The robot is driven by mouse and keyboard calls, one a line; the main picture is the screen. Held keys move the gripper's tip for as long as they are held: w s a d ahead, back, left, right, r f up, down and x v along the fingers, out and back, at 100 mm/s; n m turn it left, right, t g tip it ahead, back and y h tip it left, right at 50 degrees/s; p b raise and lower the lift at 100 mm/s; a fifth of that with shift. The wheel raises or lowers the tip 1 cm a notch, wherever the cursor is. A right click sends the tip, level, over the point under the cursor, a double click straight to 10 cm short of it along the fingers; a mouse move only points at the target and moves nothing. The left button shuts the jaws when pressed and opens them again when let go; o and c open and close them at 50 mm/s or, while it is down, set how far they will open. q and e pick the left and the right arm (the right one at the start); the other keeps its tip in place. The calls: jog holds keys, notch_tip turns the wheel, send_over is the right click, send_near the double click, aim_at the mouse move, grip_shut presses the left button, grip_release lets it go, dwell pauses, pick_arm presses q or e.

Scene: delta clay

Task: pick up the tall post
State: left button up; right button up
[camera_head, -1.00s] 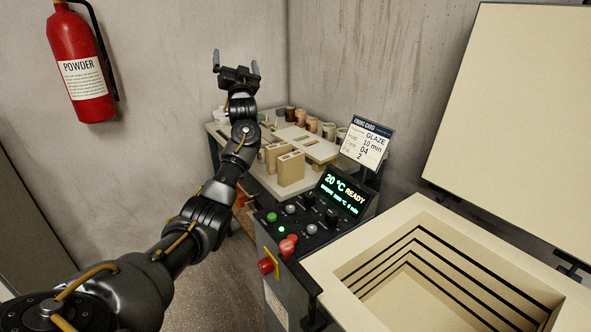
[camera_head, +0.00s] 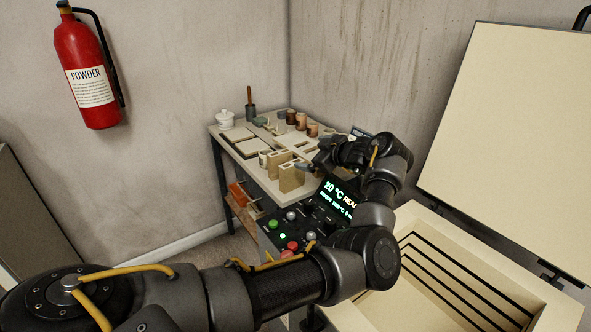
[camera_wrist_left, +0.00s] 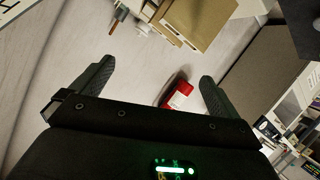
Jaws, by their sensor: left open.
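Several beige kiln posts stand upright on the work table (camera_head: 245,158). The front one, a broad block (camera_head: 291,177), looks the tallest; a narrower post (camera_head: 275,163) stands just behind it to the left. My left gripper (camera_head: 305,160) points left beside the front block's right side, its jaws partly hidden by my own wrist. In the left wrist view the gripper (camera_wrist_left: 158,72) is open, with nothing between its fingers. A beige block (camera_wrist_left: 205,22) shows beyond the fingertips at the top. I cannot tell whether a finger touches the block.
The kiln (camera_head: 455,235) stands open at right, its lid (camera_head: 515,130) raised. Glaze jars (camera_head: 301,121), a white lidded pot (camera_head: 226,118) and flat slabs (camera_head: 238,136) occupy the table. A fire extinguisher (camera_head: 88,75) hangs on the wall.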

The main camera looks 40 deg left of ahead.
pick_arm(q)
jog(key=m+g+h, duration=0.1)
send_near(295, 170)
jog(key=x, duration=0.4)
jog(key=shift+w+f+p, duration=0.1)
jog(key=shift+p, duration=0.2)
jog(key=p+x, duration=0.1)
jog(key=x, duration=0.3)
jog(key=shift+a, duration=0.25)
jog(key=shift+a+f, duration=0.15)
jog(key=shift+a, duration=0.25)
pick_arm(e)
jog(key=s+a, duration=0.4)
jog(key=s, duration=0.2)
jog(key=shift+a+r+g+y, duration=0.3)
jog(key=shift+g+y, duration=0.1)
pick_arm(q)
jog(key=shift+d, duration=0.1)
jog(key=c, duration=0.8)
jog(key=o, duration=0.8)
pick_arm(e)
jog(key=shift+w, duration=0.1)
